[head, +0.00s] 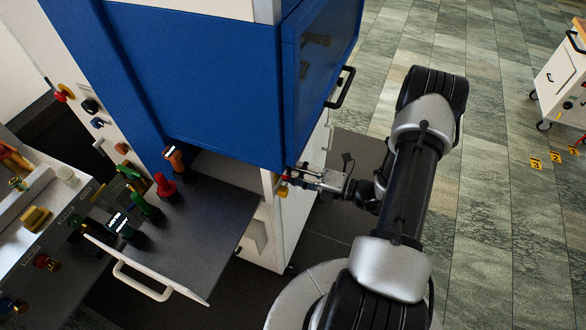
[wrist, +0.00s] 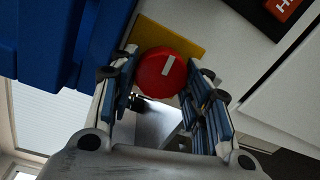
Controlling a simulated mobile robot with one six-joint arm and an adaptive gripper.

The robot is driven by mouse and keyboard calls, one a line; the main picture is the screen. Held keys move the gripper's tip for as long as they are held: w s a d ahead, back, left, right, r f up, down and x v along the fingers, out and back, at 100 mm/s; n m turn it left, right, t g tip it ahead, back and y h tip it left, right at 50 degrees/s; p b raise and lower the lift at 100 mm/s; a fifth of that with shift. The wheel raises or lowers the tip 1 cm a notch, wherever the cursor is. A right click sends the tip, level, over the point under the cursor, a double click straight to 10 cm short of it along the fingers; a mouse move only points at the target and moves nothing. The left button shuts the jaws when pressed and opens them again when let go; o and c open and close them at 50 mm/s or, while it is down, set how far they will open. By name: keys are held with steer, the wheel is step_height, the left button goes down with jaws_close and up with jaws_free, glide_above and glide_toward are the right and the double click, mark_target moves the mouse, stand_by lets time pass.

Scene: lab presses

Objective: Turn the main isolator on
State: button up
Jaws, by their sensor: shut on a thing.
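The main isolator is a round red knob (wrist: 160,76) with a white mark, on a yellow plate (wrist: 185,37) on the white cabinet side. The mark stands nearly upright in the wrist view, tilted slightly right. In the head view only a small piece of red and yellow (head: 283,188) shows at my fingertips. My gripper (wrist: 165,88) is shut on the knob, with one finger on each side of it. In the head view my gripper (head: 296,177) reaches in from the right, below the blue press housing. Any lettering around the knob is not readable.
The blue press housing (head: 215,80) with a black door handle (head: 342,88) stands above the gripper. A dark shelf (head: 205,225) holding several hand tools is at the left.

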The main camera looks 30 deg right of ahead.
steer(key=shift+m, duration=0.6)
steer(key=o, duration=1.1)
steer(key=shift+c, duration=0.2)
steer(key=v, duration=0.8)
steer(key=shift+d, duration=0.1)
